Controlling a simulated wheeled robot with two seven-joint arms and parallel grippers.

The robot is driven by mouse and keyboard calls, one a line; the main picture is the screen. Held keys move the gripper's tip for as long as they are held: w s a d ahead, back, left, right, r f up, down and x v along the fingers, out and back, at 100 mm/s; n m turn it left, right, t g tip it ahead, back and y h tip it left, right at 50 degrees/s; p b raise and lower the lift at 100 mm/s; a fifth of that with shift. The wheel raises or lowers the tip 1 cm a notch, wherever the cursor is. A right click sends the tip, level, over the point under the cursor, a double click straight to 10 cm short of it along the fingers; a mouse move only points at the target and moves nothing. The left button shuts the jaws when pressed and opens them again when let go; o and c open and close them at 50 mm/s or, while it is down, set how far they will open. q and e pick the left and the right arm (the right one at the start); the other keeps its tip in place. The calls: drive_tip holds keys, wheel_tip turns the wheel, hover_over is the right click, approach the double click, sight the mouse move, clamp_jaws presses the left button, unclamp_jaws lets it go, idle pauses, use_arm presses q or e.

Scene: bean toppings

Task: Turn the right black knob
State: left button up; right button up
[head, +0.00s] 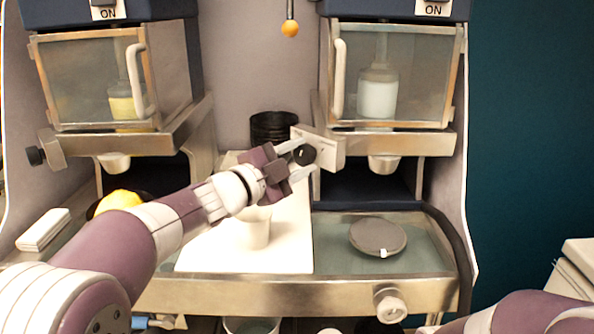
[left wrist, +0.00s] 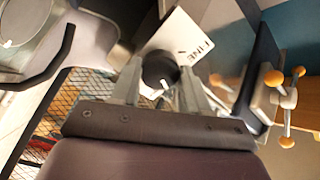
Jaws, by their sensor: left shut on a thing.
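The right black knob (head: 305,154) sits on a pale metal plate (head: 328,150) at the left side of the right dispenser. My left gripper (head: 299,158) reaches it from the lower left and is shut on it, one finger above and one below. In the left wrist view the knob (left wrist: 160,68) is between the two fingers (left wrist: 161,82), and a white mark shows on it. A white card with printed letters (left wrist: 187,40) is behind it. My right gripper is out of view.
The left dispenser has its own black knob (head: 36,156). A white cup (head: 255,228) stands on the white board (head: 210,255) below my left gripper. A dark round plate (head: 377,236) lies at the right. A black container (head: 274,128) stands behind.

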use_arm(q)
drive_tip(key=shift+f+m+b, duration=0.15)
drive_tip(key=shift+m+b, duration=1.15)
drive_tip(key=shift+m, duration=1)
drive_tip(key=o, duration=1.1)
drive_tip(key=shift+c, duration=0.2)
drive_tip(key=b+v, duration=0.1)
drive_tip(key=v, duration=1.1)
drive_tip(key=shift+s+a, duration=0.2)
drive_tip(key=shift+a, duration=0.15)
